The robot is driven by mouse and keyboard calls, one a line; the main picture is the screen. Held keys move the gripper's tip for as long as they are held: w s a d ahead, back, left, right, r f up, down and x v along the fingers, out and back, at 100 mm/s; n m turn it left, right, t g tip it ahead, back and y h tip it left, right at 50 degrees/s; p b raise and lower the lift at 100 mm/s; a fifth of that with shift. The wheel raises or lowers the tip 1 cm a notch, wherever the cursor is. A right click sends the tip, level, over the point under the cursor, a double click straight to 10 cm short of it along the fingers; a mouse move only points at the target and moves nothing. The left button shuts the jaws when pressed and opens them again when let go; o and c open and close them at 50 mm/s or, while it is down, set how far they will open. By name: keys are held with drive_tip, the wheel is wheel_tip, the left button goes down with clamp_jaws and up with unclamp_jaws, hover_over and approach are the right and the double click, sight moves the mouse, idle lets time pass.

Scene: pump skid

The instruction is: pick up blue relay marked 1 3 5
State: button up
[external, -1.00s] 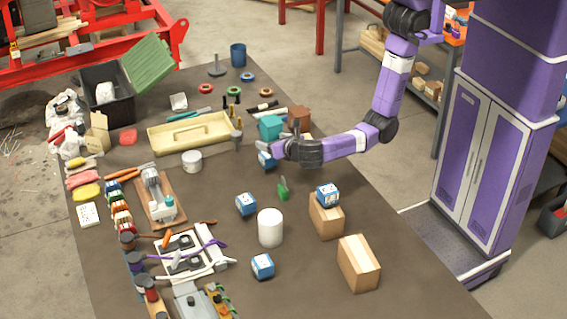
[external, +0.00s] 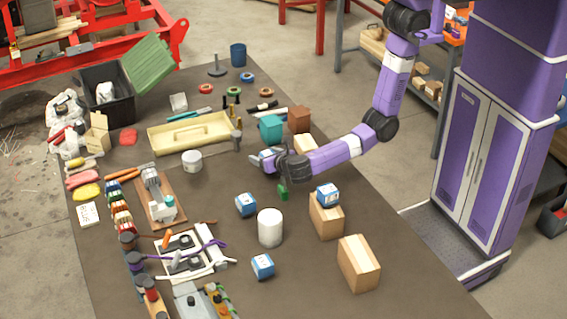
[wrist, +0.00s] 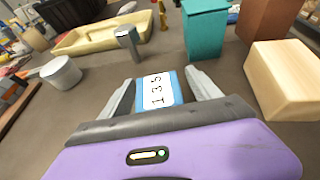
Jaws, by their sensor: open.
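The blue relay marked 1 3 5 (wrist: 157,92) shows in the wrist view, its white label facing the camera. It sits between the two fingers of my gripper (wrist: 160,78), which is open, with a finger on each side. I cannot tell whether either finger touches it. In the external view my gripper (external: 262,159) is low over the table's middle, and it mostly hides this relay. Other blue relays stand apart: one (external: 245,204) left of the white cylinder, one (external: 262,266) in front of it, and one (external: 328,194) on a cardboard box.
A teal box (wrist: 205,28) and a pale wooden block (wrist: 281,80) stand close beyond and to the right of my gripper. A hammer (wrist: 129,42) and a cream tray (wrist: 92,36) lie to the left. A white cylinder (external: 270,228) and green object (external: 282,191) stand nearer the front.

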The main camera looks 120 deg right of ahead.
drive_tip(key=shift+w+d+f, duration=0.1)
drive_tip(key=shift+d+f, duration=0.15)
drive_tip(key=shift+d, duration=0.35)
clamp_jaws()
